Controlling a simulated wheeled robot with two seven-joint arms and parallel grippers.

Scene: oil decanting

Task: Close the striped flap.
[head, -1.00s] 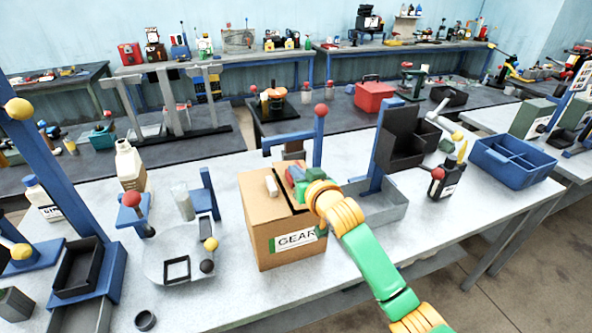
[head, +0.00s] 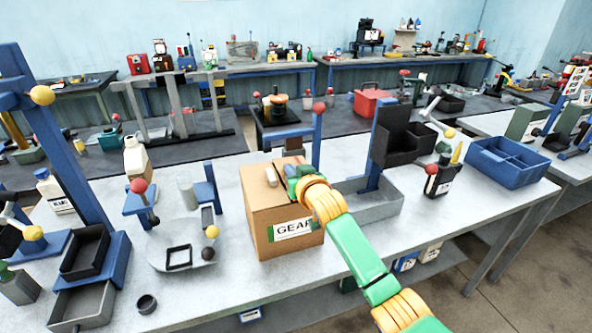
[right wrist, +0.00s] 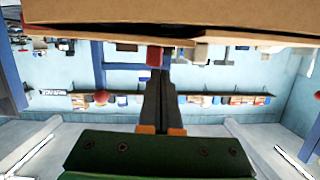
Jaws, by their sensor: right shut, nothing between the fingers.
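The cardboard box (head: 262,231) with a GEAR label stands on the white bench in the middle of the head view. My right gripper (head: 290,168) is at the right side of its top, reaching over it, shut and empty. The gripper hides part of the top, and I cannot make out stripes on any flap. In the right wrist view the shut fingers (right wrist: 157,65) point at the edge of a cardboard panel (right wrist: 100,22) that fills the top of the picture; whether they touch it is unclear. My left gripper is not in view.
A blue post with a red ball (head: 319,108) rises behind the box. A grey tray (head: 370,207) stands close on its right. A round plate with a black square frame (head: 179,257) is on its left. The bench front before the box is clear.

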